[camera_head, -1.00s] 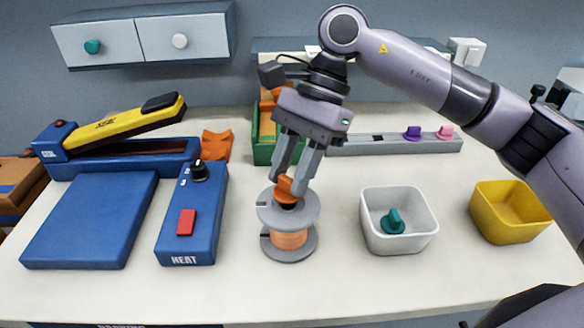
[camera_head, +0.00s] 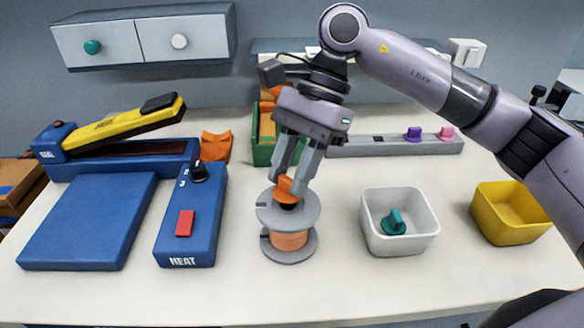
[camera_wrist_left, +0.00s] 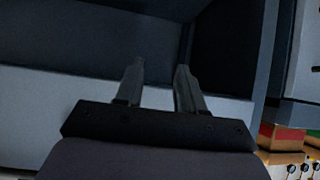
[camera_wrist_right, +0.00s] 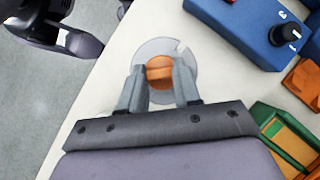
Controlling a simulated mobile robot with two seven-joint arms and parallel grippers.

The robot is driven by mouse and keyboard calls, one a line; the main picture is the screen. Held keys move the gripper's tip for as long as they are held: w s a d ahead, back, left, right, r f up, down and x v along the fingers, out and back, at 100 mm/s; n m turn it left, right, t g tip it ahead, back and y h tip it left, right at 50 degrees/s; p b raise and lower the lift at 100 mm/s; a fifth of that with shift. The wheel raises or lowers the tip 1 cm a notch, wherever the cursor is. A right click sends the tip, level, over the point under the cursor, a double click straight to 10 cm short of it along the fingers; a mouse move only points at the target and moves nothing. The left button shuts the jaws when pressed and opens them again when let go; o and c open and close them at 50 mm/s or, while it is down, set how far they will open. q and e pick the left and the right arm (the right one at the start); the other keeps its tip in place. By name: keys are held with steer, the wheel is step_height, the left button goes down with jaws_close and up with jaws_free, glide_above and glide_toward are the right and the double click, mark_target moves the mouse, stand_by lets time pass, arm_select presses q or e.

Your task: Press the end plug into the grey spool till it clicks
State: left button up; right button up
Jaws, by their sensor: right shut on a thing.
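The grey spool (camera_head: 289,248) stands upright on the white table, wound with orange material between its two flanges. The orange end plug (camera_head: 286,190) is at the middle of the spool's top flange; how deep it sits cannot be told. My right gripper (camera_head: 290,183) comes down from above and is shut on the plug. In the right wrist view the plug (camera_wrist_right: 159,70) is between the fingertips, over the spool's flange (camera_wrist_right: 147,52). My left gripper (camera_wrist_left: 157,80) shows only in the left wrist view, fingers apart and empty, facing dark blue and grey surfaces.
A white bin (camera_head: 425,235) holding a teal plug (camera_head: 394,223) and a yellow bin (camera_head: 506,215) stand right. A green crate (camera_head: 262,153) and grey rail (camera_head: 375,147) are behind.

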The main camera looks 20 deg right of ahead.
arm_select(q)
steer(key=shift+f, duration=0.2)
arm_select(e)
steer(key=shift+f, duration=0.2)
